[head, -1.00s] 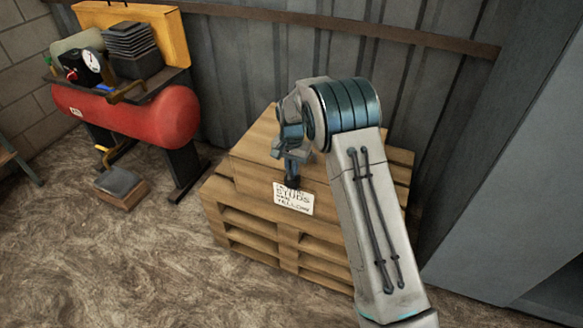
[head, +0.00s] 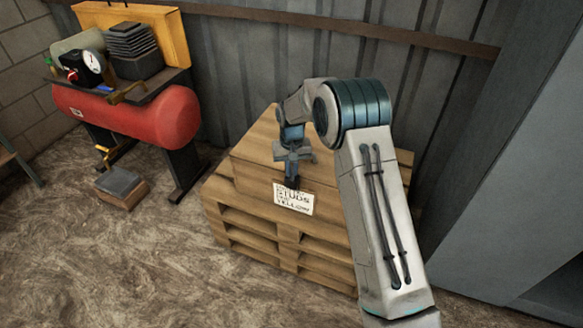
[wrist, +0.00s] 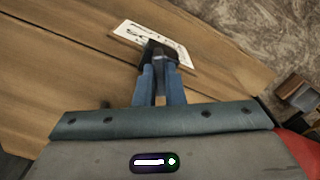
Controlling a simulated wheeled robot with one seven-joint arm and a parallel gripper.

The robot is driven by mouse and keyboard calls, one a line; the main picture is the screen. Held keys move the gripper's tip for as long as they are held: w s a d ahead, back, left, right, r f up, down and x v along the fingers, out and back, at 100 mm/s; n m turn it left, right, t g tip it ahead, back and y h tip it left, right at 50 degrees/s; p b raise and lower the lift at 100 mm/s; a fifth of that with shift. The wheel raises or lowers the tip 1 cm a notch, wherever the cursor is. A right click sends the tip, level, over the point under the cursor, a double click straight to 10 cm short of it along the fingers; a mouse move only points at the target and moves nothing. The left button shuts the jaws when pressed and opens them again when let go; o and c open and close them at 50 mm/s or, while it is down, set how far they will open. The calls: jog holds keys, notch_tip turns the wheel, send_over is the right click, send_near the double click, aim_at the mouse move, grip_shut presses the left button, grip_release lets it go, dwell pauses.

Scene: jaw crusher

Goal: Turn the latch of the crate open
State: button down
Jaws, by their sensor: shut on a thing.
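The wooden crate (head: 258,174) stands on a pallet, its lid closed. A white paper label (head: 293,199) with hand lettering is on its front face and also shows in the wrist view (wrist: 133,36). My gripper (head: 292,182) reaches down to the crate's upper front edge, just above the label. In the wrist view its blue fingers with dark tips (wrist: 160,52) are shut on the latch, close against the crate and partly over the label. The latch itself is mostly hidden by the fingertips, so its angle cannot be told.
The pallet (head: 288,252) lies under the crate on a rough dirt floor. A red compressor tank (head: 140,118) stands to the left, with a small pedal box (head: 120,186) before it. A corrugated wall is behind and a grey cabinet (head: 500,190) is at right.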

jog(key=n, duration=0.6)
jog(key=shift+r+p, duration=0.1)
jog(key=shift+p, duration=0.3)
jog(key=n, duration=0.5)
jog(key=shift+a+n+p, duration=0.1)
jog(key=shift+n+p, duration=0.2)
jog(key=shift+p, duration=0.1)
jog(key=c, duration=1.5)
grip_release()
notch_tip(320, 180, up, 14)
jog(key=shift+f+p, duration=0.15)
jog(key=shift+p, duration=0.45)
